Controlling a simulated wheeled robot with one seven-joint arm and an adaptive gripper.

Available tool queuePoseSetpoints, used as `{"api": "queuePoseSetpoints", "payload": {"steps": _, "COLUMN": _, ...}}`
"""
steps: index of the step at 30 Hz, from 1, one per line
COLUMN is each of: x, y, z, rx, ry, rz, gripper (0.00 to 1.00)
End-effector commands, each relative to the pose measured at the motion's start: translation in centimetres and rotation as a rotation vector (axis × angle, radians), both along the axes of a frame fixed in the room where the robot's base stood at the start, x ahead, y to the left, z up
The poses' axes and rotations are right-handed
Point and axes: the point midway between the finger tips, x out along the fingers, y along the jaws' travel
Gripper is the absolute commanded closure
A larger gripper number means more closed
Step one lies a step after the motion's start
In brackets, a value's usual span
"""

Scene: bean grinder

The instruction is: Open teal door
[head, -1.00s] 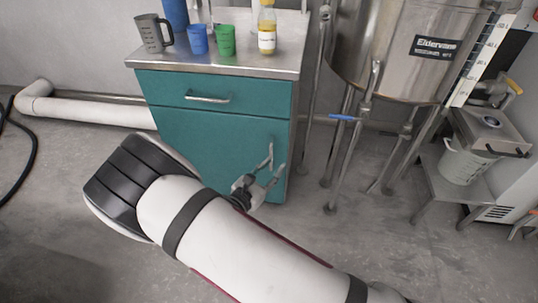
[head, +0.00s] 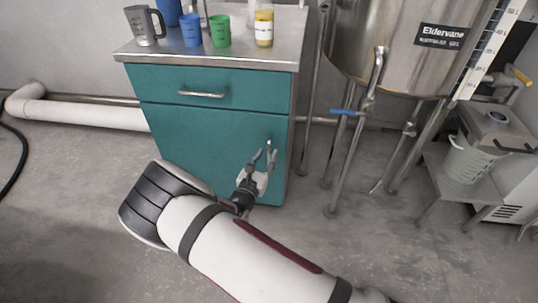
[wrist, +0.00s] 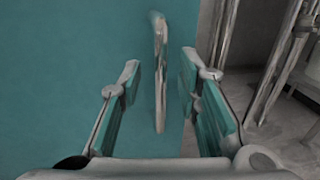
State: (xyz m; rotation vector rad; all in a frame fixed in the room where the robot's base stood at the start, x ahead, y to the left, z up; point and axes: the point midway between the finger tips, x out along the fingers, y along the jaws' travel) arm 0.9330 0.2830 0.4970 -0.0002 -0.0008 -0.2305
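The teal door (head: 200,146) is the lower front of a metal-topped cabinet and looks shut. Its vertical metal handle (head: 269,152) is near the door's right edge. In the wrist view the handle (wrist: 159,75) stands upright between the two fingers, with a gap on each side. My gripper (head: 263,160) is open in front of the handle, and its fingers (wrist: 160,80) do not touch it in the wrist view. The gripper hides the handle's lower part in the head view.
A teal drawer (head: 203,92) with a horizontal handle is above the door. A grey jug (head: 143,27), blue cup (head: 190,30), green cup (head: 220,32) and yellow bottle (head: 264,27) stand on top. A steel tank (head: 400,45) on legs stands right.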

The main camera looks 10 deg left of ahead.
Motion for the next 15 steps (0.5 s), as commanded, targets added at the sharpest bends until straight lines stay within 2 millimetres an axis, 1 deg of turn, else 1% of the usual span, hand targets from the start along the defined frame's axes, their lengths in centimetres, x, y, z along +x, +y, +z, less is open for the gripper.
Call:
{"api": "queuePoseSetpoints", "payload": {"steps": 1, "x": 0.7, "y": -0.2, "z": -0.2, "rx": 0.001, "ry": 0.000, "rz": -0.001, "gripper": 0.69}}
{"api": "queuePoseSetpoints", "payload": {"steps": 3, "x": 1.6, "y": -0.4, "z": -0.2, "rx": 0.001, "ry": 0.001, "rz": -0.001, "gripper": 0.69}}
{"api": "queuePoseSetpoints", "payload": {"steps": 6, "x": 2.4, "y": -0.6, "z": -0.1, "rx": 0.001, "ry": 0.000, "rz": -0.001, "gripper": 0.69}}
{"api": "queuePoseSetpoints", "payload": {"steps": 10, "x": 2.9, "y": -0.7, "z": 0.0, "rx": 0.000, "ry": 0.001, "rz": 0.000, "gripper": 0.69}}
{"api": "queuePoseSetpoints", "payload": {"steps": 15, "x": 2.9, "y": -0.7, "z": 0.0, "rx": 0.000, "ry": 0.001, "rz": 0.000, "gripper": 0.69}}
